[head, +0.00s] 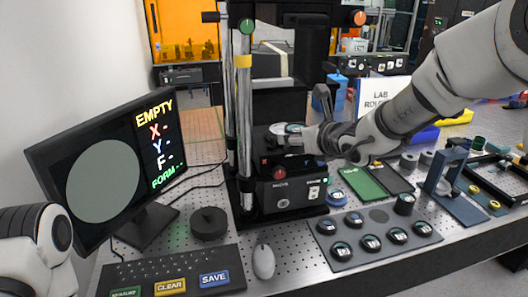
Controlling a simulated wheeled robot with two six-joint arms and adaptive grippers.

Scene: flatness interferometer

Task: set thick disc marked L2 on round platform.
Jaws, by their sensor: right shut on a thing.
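My right gripper (300,140) reaches in from the right and is shut on a thick dark disc (288,128) with a pale top. The marking on the disc is too small to read. Of my left arm only links show at the lower left; its gripper is out of view.
A dark tray (345,264) at the front holds several thick discs, with one bare round spot. The monitor (105,170) reads EMPTY. A keyboard, a mouse (263,262) and a black round puck (209,223) lie at the front left. A blue stand (458,208) is at the right.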

